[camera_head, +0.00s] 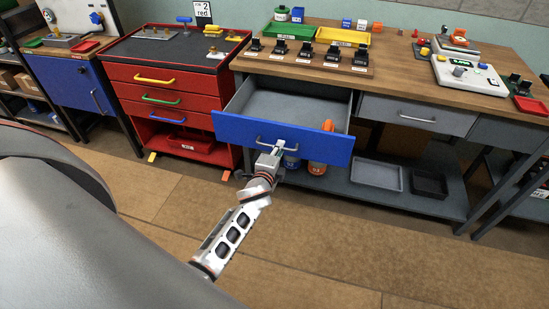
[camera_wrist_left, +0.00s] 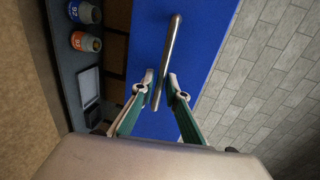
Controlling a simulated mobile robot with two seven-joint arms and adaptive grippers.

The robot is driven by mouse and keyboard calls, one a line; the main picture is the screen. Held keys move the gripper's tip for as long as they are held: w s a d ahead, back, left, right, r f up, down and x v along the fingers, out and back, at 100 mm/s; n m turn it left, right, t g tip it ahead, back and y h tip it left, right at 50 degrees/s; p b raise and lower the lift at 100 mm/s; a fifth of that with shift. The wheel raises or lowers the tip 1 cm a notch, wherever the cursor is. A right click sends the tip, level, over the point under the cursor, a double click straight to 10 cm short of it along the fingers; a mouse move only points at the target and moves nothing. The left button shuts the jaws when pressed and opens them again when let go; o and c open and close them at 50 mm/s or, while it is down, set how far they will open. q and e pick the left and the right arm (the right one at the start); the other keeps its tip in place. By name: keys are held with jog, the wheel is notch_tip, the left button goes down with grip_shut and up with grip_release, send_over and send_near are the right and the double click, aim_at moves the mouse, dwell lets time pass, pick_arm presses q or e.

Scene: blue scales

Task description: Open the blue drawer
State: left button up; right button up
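Whether either finger touches the bar is unclear. My right gripper is not in view.
A red cabinet (camera_head: 120,73) with coloured handles stands left of the drawer. A closed grey drawer (camera_head: 415,115) is to the right. Orange and blue containers (camera_head: 317,168) and trays (camera_head: 377,176) sit on the lower shelf. The floor in front is clear.

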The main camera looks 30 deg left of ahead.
pick_arm(q)
jog(key=v, duration=1.1)
jog(key=s+d+f+n+g+h, duration=0.1)
jog(key=s+d+f+n+h, duration=0.1)
jog(key=s, duration=0.4)
jog(key=s+d+f+n+g+h, duration=0.2)
jog(key=s+d+f+n, duration=0.3)
jog(key=s+d+f, duration=0.1)
jog(key=s+d+f+n+g+h, duration=0.1)
jog(key=s+d+f+n+h, duration=0.1)
jog(key=s+f, duration=0.3)
jog(key=s+d+n, duration=0.1)
jog(key=s, duration=0.2)
jog(key=shift+d+n+h, duration=0.3)
jog(key=shift+d+n, duration=0.1)
